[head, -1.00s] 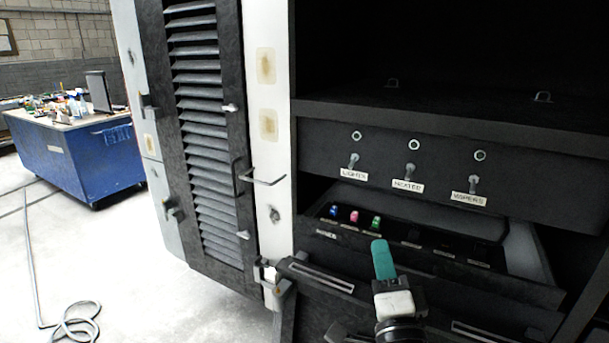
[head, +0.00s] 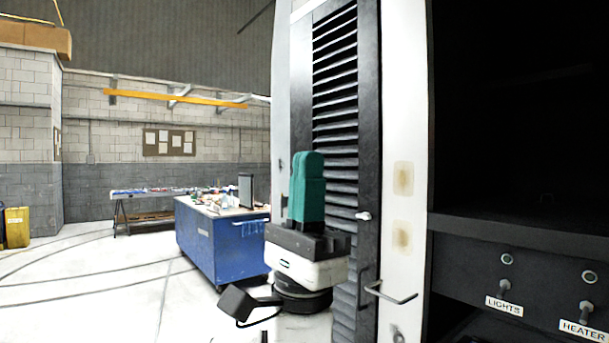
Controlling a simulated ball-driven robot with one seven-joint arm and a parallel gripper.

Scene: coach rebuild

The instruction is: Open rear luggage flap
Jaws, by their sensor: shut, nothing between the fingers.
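My gripper (head: 307,158) is upright in the middle of the head view, its teal fingers together and empty. It stands in front of the left part of the coach's rear. Behind it is a tall black louvred panel (head: 336,110) with a small light knob (head: 363,216). A bent metal handle (head: 390,294) shows low between that panel and the white body pillar (head: 403,130). My gripper appears apart from the handle, up and to its left. I cannot tell which panel is the rear luggage flap. My gripper hides part of the louvred panel's left edge.
An open dark compartment (head: 520,110) is at the right, above a switch panel (head: 535,270) labelled LIGHTS and HEATER. A blue workbench (head: 215,245) with clutter stands behind at the left. A yellow bin (head: 17,227) is at far left. The pale floor (head: 90,290) is open.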

